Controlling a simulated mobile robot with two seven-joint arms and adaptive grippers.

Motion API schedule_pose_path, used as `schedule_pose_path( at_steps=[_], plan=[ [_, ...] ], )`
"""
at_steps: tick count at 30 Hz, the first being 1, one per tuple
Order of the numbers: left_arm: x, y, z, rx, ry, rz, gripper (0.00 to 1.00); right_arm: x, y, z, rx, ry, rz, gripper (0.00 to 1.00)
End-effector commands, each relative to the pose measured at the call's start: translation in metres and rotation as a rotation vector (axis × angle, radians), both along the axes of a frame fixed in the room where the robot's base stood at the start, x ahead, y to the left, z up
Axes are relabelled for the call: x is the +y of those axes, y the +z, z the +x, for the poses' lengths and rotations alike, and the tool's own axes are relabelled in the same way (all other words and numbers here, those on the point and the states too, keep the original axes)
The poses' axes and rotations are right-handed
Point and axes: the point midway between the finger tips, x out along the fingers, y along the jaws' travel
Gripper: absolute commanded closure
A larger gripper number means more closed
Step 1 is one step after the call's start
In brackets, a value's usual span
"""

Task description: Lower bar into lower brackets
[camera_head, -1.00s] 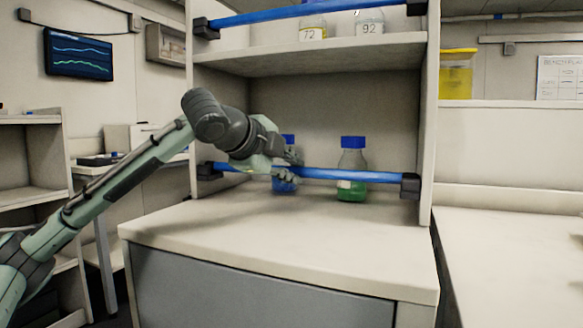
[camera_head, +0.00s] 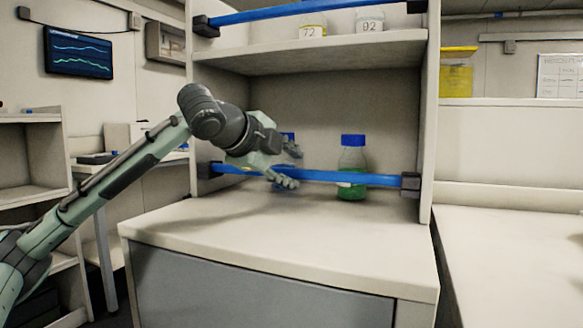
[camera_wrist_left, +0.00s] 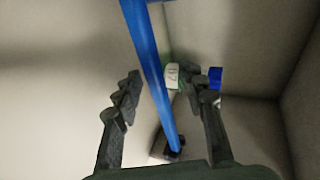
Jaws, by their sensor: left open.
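The blue lower bar (camera_head: 345,177) lies level across the front of the lower bay. Its ends meet the dark left lower bracket (camera_head: 207,170) and right lower bracket (camera_head: 410,184). My left gripper (camera_head: 291,168) is open at the bar's left half, one finger above it and one below. In the left wrist view the bar (camera_wrist_left: 150,65) passes between the spread fingers of the gripper (camera_wrist_left: 160,75), with a visible gap on the left. One bracket (camera_wrist_left: 167,146) shows at the bar's near end there. My right gripper is not in view.
Behind the bar stand a green-liquid bottle (camera_head: 352,168) with a blue cap and another blue-capped bottle (camera_head: 288,137), mostly hidden by my gripper. An upper blue bar (camera_head: 270,13) fronts the shelf (camera_head: 320,55) above. The counter (camera_head: 290,235) in front is clear.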

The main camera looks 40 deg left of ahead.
Motion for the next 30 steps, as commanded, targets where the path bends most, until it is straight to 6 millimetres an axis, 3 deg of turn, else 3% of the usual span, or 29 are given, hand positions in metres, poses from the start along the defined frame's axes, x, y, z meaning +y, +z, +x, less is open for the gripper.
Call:
schedule_pose_path(
  at_steps=[15,21,30],
  plan=[
    [-0.006,0.042,-0.089,-0.005,0.002,0.004,0.59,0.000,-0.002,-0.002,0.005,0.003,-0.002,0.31],
    [-0.007,0.048,-0.102,-0.004,0.001,0.003,0.59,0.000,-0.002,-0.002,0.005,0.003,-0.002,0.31],
    [-0.007,0.048,-0.103,-0.003,0.001,0.002,0.59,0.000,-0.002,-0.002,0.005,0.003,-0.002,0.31]
  ],
)
